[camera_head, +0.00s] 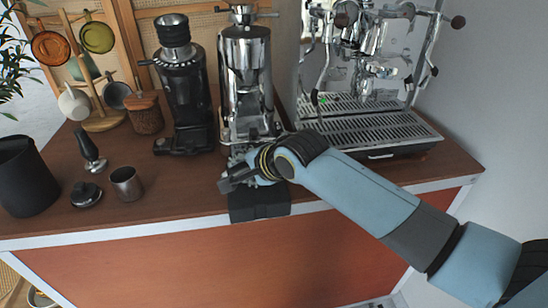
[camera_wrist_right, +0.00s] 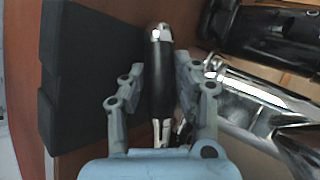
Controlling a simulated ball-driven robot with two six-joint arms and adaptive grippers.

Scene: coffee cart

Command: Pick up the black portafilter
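The black portafilter (camera_wrist_right: 161,80) shows in the right wrist view as a black handle with a chrome end cap and a chrome neck. The rest of it is hidden by my gripper body. My right gripper (camera_wrist_right: 158,75) is open, with one finger on each side of the handle. The gap to the left finger is clear; whether the right finger touches the handle I cannot tell. In the head view my right gripper (camera_head: 232,178) is low in front of the chrome grinder, and I cannot make out the portafilter there. My left gripper is not in view.
A black corner mat (camera_head: 258,206) lies at the counter edge under my right gripper. The chrome grinder (camera_head: 246,75) and black grinder (camera_head: 183,95) stand behind, the espresso machine (camera_head: 365,125) at right. A metal cup (camera_head: 126,183), tamper (camera_head: 90,150) and black bin (camera_head: 25,178) are left.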

